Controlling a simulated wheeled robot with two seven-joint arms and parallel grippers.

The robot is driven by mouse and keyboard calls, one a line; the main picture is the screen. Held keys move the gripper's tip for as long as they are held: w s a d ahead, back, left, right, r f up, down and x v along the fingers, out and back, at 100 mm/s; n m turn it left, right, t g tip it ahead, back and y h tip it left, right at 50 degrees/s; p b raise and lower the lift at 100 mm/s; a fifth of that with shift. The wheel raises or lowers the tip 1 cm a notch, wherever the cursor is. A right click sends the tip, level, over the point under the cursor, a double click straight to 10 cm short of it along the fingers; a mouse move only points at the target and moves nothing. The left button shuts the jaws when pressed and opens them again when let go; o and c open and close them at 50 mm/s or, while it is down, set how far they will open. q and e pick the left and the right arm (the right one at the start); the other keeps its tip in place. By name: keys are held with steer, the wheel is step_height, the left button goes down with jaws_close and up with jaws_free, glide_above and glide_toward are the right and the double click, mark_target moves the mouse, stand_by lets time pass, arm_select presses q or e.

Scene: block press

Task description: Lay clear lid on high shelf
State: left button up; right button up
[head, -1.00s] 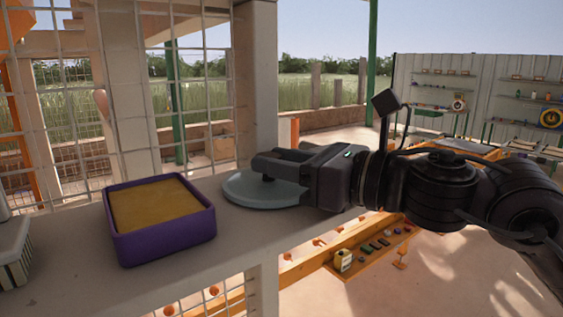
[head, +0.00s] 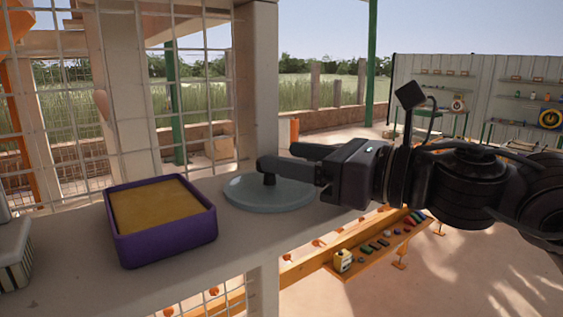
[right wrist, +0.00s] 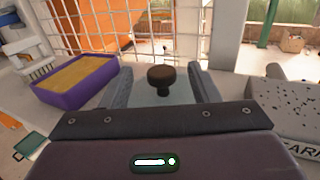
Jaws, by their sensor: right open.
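The clear lid (head: 250,195) is a round, pale glassy disc with a dark knob (head: 269,179) at its middle. It lies flat on the high shelf (head: 190,262), to the right of a purple box. My right gripper (head: 282,160) is open at the lid, with its fingers apart on either side of the knob. In the right wrist view the knob (right wrist: 161,78) stands between the two spread fingers and touches neither. Part of the lid is hidden behind the gripper. My left gripper is not in view.
The purple box (head: 165,243) with yellow filling stands on the shelf left of the lid. A pale striped object (head: 14,255) is at the shelf's left end. A wire mesh (head: 70,130) and a post (head: 262,90) rise behind the shelf. A grey lettered block (right wrist: 290,125) shows in the wrist view.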

steer(key=b+v, duration=0.4)
steer(key=v, duration=0.6)
steer(key=shift+w, duration=0.1)
